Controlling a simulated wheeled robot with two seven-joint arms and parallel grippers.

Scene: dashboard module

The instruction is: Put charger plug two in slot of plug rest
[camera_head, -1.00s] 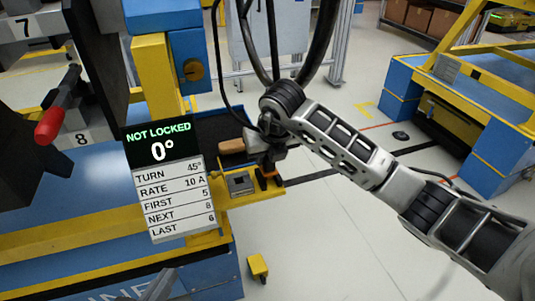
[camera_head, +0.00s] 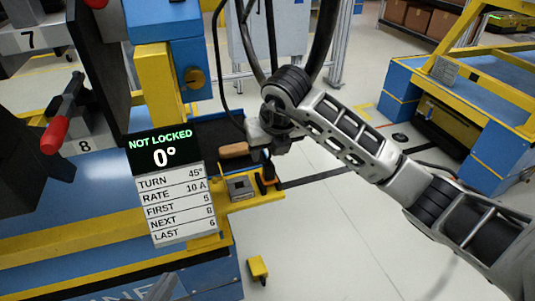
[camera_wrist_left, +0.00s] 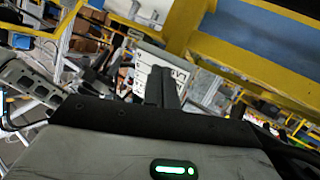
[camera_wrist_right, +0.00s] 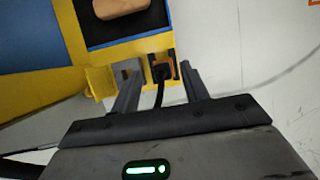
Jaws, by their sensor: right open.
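A black plug (camera_head: 267,167) stands upright in an orange-edged holder, apparently the plug rest (camera_head: 266,184), at the outer end of the yellow ledge. In the right wrist view the plug (camera_wrist_right: 161,72) sits within the orange edging (camera_wrist_right: 174,68), with a black cable running down from it. How deep it is seated cannot be told. My right gripper (camera_wrist_right: 161,80) is open, its fingers on either side of the plug with gaps. In the head view its grey body shows just above the plug. My left gripper (camera_wrist_left: 162,85) has its fingers together, away from the plug.
A grey square block (camera_head: 241,187) sits on the yellow ledge (camera_head: 264,197) beside the holder. A brown block (camera_head: 234,150) lies in a dark tray behind.

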